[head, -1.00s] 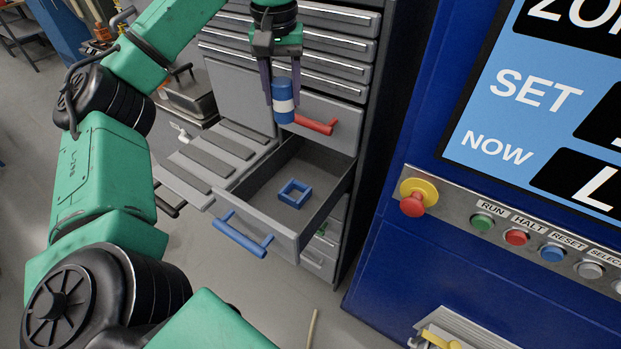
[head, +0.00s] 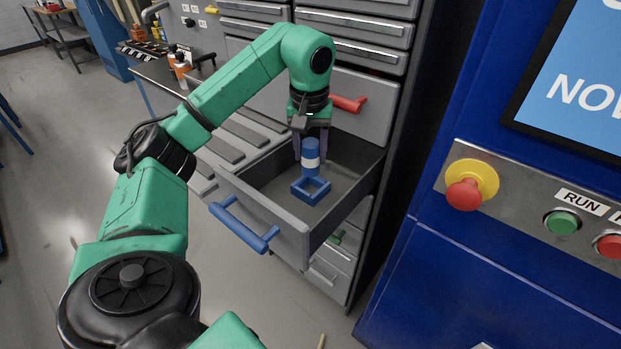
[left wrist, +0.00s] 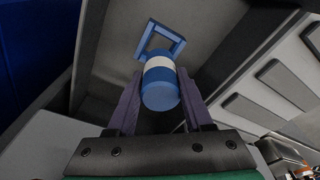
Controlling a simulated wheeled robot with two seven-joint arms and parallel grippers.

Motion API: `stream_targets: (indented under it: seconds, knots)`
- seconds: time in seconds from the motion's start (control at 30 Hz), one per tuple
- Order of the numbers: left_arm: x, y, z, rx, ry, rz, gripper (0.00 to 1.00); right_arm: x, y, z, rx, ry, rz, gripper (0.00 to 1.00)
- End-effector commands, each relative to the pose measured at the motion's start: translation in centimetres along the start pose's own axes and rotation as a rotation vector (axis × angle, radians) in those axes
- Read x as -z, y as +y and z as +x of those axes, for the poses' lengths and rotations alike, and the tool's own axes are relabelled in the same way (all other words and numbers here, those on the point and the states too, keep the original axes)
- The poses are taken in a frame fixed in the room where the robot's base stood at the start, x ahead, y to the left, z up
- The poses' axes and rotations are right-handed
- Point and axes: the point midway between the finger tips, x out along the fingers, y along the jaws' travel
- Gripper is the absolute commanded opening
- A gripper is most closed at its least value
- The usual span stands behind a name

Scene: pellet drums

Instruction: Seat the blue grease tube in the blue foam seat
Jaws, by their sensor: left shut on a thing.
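The blue grease tube (head: 310,153), with a white band, is upright between the fingers of my left gripper (head: 310,150). The gripper is shut on it. The blue foam seat (head: 311,190) is a square open frame lying on the floor of the open drawer. In the head view the tube is just behind and above the seat, and its lower end appears close to the seat's far edge. In the left wrist view the tube (left wrist: 160,85) overlaps the near edge of the seat (left wrist: 172,42); I cannot tell whether they touch. My right gripper is not in view.
The grey drawer with a blue handle (head: 243,229) is pulled out, with walls around the seat. A red-handled drawer (head: 348,103) is shut above it. A slatted shelf (head: 222,148) lies to the left, and a blue control cabinet (head: 450,270) stands at the right.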

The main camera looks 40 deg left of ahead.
Motion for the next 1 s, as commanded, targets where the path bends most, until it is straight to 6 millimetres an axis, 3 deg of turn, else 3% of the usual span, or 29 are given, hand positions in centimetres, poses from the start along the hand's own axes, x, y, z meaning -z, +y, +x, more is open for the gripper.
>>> stream_targets:
  seconds: [0.4, 0.73, 0.77, 0.8, 1.0]
  knots:
    - [-0.8, 0.0, 6.1, 0.000, -0.001, 0.000, 0.00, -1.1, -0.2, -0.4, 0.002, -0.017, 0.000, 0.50]
    - [-0.8, 0.0, 6.7, -0.002, 0.001, 0.000, 0.00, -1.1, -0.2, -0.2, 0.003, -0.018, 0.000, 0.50]
    - [-0.8, 0.0, 6.7, -0.002, 0.001, 0.000, 0.62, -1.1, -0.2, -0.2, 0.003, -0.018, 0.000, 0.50]
    - [-0.8, 0.0, 6.6, -0.002, 0.001, 0.000, 0.78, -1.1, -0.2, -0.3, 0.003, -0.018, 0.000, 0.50]
    - [-0.8, 0.0, 6.6, -0.002, 0.000, 0.000, 0.81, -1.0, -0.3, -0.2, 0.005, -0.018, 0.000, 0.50]
